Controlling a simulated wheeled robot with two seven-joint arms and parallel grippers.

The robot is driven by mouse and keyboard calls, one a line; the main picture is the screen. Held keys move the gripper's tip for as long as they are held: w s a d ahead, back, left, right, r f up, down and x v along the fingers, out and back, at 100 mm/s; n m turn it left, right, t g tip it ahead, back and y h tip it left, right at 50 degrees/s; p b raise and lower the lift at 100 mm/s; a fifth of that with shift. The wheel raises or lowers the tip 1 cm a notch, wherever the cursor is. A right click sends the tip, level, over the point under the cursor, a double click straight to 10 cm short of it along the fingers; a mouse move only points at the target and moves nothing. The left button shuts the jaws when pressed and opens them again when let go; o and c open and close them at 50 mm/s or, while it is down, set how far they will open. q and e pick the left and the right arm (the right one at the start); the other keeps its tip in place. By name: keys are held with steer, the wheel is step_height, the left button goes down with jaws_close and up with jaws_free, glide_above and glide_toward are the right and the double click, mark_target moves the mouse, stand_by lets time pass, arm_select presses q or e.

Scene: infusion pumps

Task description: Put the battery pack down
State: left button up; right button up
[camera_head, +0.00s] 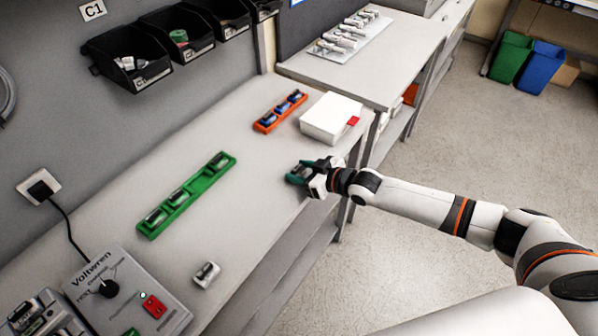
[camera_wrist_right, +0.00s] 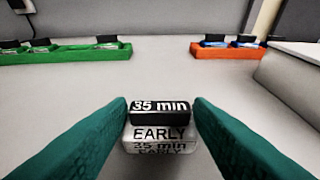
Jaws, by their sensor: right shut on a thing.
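My right gripper (camera_head: 299,174) is over the right edge of the bench, between the green tray and the white box. In the wrist view its teal fingers are closed on the sides of a battery pack (camera_wrist_right: 160,134). The pack has a dark top band reading "35 min" and a pale face reading "EARLY". I cannot tell whether its underside touches the bench. A green tray (camera_head: 198,184) holds three packs. An orange tray (camera_head: 266,126) holds three blue-topped packs. Another pale pack (camera_head: 206,275) lies loose near the tester. My left gripper is out of view.
A white box (camera_head: 328,120) with a red tab stands right of the orange tray. The Voltwren tester (camera_head: 125,285) is at the lower left. Black bins (camera_head: 128,60) hang on the wall. The bench (camera_head: 245,210) is clear between the green tray and my right gripper.

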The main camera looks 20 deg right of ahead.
mark_target(301, 174)
step_height(301, 174, up, 10)
steer(key=b, duration=0.1)
